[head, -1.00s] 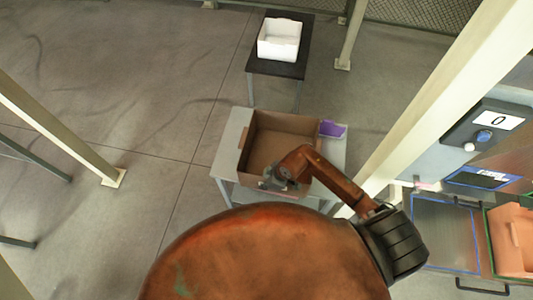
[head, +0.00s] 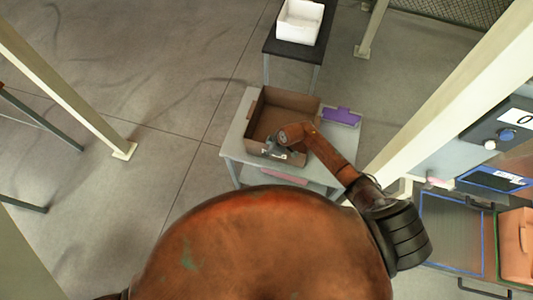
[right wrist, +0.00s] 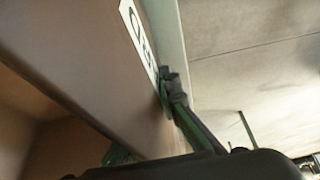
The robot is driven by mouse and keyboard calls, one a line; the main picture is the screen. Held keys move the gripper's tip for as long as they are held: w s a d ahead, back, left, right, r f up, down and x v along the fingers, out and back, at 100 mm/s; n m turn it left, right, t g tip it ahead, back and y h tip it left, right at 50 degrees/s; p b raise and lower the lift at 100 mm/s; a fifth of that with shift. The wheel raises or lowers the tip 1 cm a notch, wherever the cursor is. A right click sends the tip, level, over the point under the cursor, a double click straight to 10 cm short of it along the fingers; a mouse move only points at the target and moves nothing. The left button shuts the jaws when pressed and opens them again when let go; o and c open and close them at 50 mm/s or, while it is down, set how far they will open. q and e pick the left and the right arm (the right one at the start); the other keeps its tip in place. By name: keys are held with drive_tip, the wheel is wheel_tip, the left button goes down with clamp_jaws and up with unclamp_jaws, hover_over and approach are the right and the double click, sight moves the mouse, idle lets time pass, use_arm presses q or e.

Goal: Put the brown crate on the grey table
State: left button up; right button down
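The brown crate (head: 275,114) is an open box on the grey table (head: 236,140), toward the table's left and front side. It looks upright and appears to rest on the tabletop, though the contact under it is hidden. My right gripper (head: 277,146) is at the crate's near wall. In the right wrist view, its fingers (right wrist: 150,120) straddle the crate's labelled wall (right wrist: 95,70), one on the outer face and one inside, and appear shut on it. My left gripper is out of view.
A purple bin (head: 341,116) sits on the grey table right of the crate. A black table (head: 286,47) behind holds a white crate (head: 299,23). A pale post (head: 440,95) rises close to the right. Open floor lies left.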

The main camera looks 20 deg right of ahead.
drive_tip(key=shift+w+f, duration=0.1)
drive_tip(key=shift+f, duration=0.3)
drive_tip(key=c, duration=2.2)
unclamp_jaws()
drive_tip(key=shift+o, duration=0.2)
drive_tip(key=p+v, duration=0.1)
drive_tip(key=v, duration=1.1)
